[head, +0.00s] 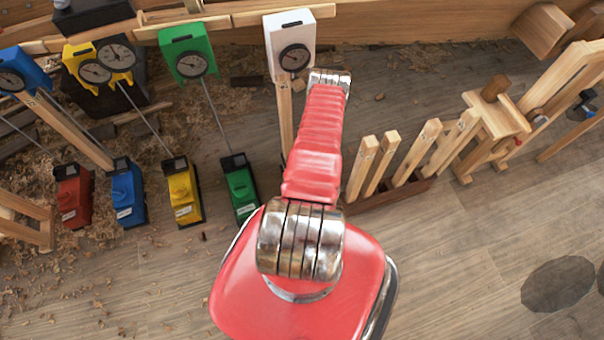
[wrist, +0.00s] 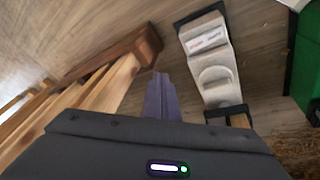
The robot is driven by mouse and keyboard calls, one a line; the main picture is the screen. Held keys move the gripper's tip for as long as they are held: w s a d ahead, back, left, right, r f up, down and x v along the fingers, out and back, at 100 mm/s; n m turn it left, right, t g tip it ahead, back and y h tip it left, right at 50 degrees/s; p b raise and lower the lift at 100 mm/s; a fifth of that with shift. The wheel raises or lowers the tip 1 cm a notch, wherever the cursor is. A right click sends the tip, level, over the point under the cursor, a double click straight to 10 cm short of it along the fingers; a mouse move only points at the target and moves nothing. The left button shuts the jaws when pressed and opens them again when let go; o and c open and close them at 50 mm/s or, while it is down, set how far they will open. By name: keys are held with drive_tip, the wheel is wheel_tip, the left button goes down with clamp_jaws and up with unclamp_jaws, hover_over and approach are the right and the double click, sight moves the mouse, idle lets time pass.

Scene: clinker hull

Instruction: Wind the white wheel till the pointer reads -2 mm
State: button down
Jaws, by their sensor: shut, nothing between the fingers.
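The white gauge box (head: 290,28) with its round dial (head: 295,58) is at the top of the head view, on a wooden post (head: 285,110). Its pointer is too small to read. In the wrist view the white unit (wrist: 205,52) lies on the floor with a label and black ends. A rounded white part on it, apparently the white wheel (wrist: 215,78), faces the camera. In the head view my arm hides this unit. My gripper (wrist: 160,82) is shut and empty, left of the white unit and apart from it in the picture.
Green (head: 240,190), yellow (head: 183,192), blue (head: 127,192) and red (head: 73,195) units stand in a row to the left. Several wooden stakes (head: 395,160) rise from a dark base (head: 385,198) on the right.

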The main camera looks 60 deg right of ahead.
drive_tip(key=w+a+n+t, duration=0.4)
drive_tip(key=w+n, duration=0.3)
drive_tip(key=shift+w+a+r+y, duration=0.15)
drive_tip(key=shift+a+r+y, duration=0.15)
drive_tip(key=shift+a+r, duration=0.05)
drive_tip(key=shift+f, duration=0.1)
drive_tip(key=shift+w+d+f, duration=0.9)
drive_tip(key=shift+f, duration=0.6)
drive_tip(key=shift+w+d+f, duration=0.9)
drive_tip(key=shift+w+f, duration=0.05)
drive_tip(key=shift+f, duration=0.6)
drive_tip(key=shift+w+d+f, duration=0.9)
drive_tip(key=shift+f, duration=0.6)
